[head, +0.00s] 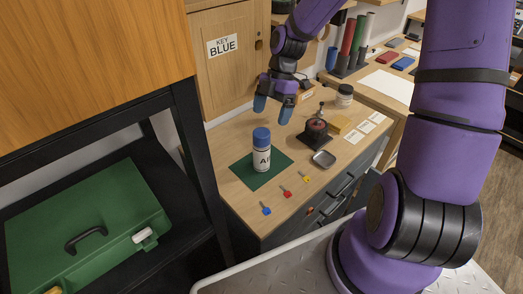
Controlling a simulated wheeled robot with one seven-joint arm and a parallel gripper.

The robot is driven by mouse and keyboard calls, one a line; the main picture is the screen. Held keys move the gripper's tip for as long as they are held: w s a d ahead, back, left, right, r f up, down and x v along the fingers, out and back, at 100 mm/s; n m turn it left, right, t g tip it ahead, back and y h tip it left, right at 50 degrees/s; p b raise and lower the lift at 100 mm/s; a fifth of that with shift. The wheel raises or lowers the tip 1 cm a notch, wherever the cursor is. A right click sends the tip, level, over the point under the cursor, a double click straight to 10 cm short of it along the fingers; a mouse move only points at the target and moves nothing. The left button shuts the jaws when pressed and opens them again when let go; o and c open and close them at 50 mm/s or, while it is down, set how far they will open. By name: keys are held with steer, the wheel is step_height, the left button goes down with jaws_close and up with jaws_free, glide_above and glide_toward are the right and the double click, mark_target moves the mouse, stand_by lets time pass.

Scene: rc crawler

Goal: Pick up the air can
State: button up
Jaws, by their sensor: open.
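The air can (262,152) stands upright on a green mat (240,172) on the wooden workbench. It is white with a blue cap and dark lettering that starts "AI". My gripper (273,109) is open and empty, with blue fingertips pointing down. In the picture it is above and slightly right of the can, apart from it. How far behind the can it is, I cannot tell exactly.
Blue (266,209), red (286,191) and yellow (306,177) keys lie in front of the mat. A dark device with a red part (316,130), a small tray (324,158) and a jar (344,95) stand to the right. A cabinet marked "KEY BLUE" (226,55) rises behind. A green toolbox (85,225) is at left.

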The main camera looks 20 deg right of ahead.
mark_target(262, 132)
steer(key=shift+w+a+f+n+y, duration=0.2)
steer(key=shift+w+f+n+y, duration=0.1)
steer(key=shift+f+n, duration=0.2)
steer(key=shift+w+a+f+n+y, duration=0.15)
steer(key=shift+f+n+y, duration=0.15)
steer(key=shift+f+n, duration=0.15)
steer(key=shift+x, duration=3.7)
steer(key=shift+s, duration=0.15)
steer(key=c, duration=1.4)
steer(key=shift+r, duration=0.1)
